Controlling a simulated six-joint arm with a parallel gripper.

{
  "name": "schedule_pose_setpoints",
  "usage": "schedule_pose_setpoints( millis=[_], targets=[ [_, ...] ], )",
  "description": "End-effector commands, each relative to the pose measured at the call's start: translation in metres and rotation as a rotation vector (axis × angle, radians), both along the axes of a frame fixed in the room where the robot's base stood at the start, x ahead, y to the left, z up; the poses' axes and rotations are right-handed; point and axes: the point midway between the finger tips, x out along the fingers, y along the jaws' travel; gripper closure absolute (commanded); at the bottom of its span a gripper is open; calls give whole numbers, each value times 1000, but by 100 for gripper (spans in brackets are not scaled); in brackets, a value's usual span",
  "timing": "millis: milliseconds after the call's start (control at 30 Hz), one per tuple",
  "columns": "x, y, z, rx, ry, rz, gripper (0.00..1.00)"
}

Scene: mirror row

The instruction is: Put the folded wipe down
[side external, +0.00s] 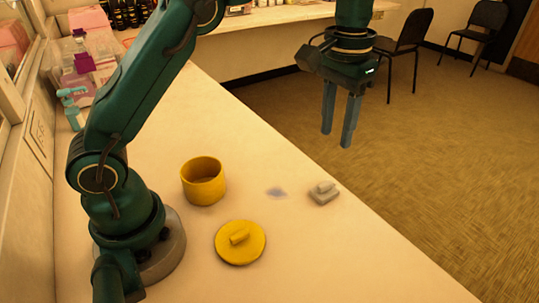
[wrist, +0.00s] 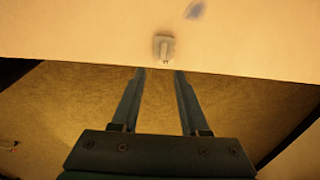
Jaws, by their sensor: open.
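The folded wipe, a small grey block-like thing with a raised ridge (side external: 323,193), lies on the counter near its edge in the side external view. It also shows in the wrist view (wrist: 164,49), beyond my fingertips. My gripper (side external: 337,139) is open and empty, raised above and behind the wipe, apart from it, past the counter's edge. In the wrist view its two fingers (wrist: 159,71) point toward the wipe with a clear gap between them. A bluish-grey smudge (side external: 276,192) marks the counter left of the wipe.
A yellow pot (side external: 203,181) stands open on the counter (side external: 330,260). A round yellow lid with a knob (side external: 240,243) lies in front of it. A spray bottle (side external: 71,108) and boxes stand along the left wall. Chairs (side external: 405,45) stand on the floor behind.

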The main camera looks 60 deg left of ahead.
Motion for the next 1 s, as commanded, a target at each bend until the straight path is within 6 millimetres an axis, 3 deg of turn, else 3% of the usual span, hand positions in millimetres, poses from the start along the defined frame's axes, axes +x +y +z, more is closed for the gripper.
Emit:
schedule_pose_setpoints(
  millis=[200, 400, 700, 1000],
  targets=[
    [-38, 14, 37, -9, -111, 2, 55],
    [-84, 26, 52, -12, -224, 2, 55],
    [-156, 38, 35, -5, -385, 2, 55],
    [-187, 42, 10, 3, -464, 1, 55]
  ],
)
